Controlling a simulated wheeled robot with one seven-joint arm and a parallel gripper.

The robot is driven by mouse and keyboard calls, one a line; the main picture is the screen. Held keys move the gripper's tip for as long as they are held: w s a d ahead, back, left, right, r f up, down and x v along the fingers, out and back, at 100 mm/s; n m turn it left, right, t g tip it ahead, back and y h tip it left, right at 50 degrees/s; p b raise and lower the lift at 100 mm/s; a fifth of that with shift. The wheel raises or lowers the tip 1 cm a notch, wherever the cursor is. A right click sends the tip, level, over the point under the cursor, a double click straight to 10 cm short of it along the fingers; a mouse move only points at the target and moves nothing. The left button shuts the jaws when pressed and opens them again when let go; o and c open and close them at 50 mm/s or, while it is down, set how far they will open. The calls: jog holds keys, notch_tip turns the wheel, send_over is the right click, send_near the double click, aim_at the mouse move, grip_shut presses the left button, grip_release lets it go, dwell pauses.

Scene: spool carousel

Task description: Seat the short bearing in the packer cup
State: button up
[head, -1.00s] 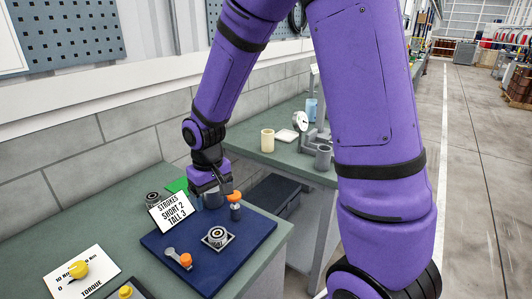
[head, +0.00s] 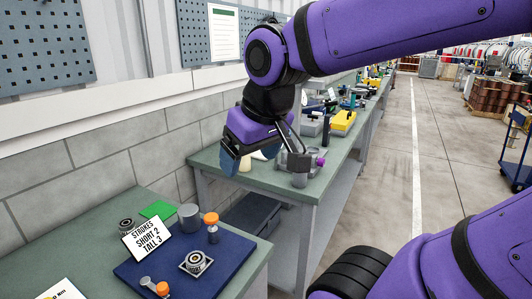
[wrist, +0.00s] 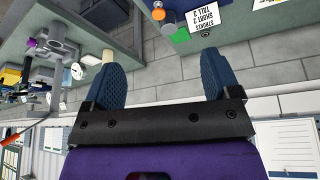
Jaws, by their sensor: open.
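A square metal fixture (head: 196,262) with a round, ring-shaped piece in its middle sits on the blue mat (head: 232,257). I cannot tell for sure whether this is the packer cup or whether that ring is a bearing. Another ringed, bearing-like part (head: 126,225) stands on the bench behind the sign. My gripper (head: 262,150) is raised beyond the mat, near the second bench, apart from these parts. In the wrist view its two blue fingers are spread with nothing between them, so my gripper (wrist: 160,78) is open and empty.
The strokes sign (head: 147,238) stands at the mat's left. A grey cylinder (head: 189,217), an orange-topped post (head: 211,226) and an orange-knobbed lever (head: 161,289) are near. A green pad (head: 157,209) lies behind. A press-like device (head: 299,165) stands on the second bench.

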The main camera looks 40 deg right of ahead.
jog(key=shift+s+d+r+t, duration=0.2)
jog(key=shift+s+r, duration=0.1)
jog(key=shift+s, duration=0.6)
jog(key=shift+s+d+r+t, duration=0.1)
jog(key=shift+s+r+t, duration=0.15)
jog(key=shift+s, duration=0.6)
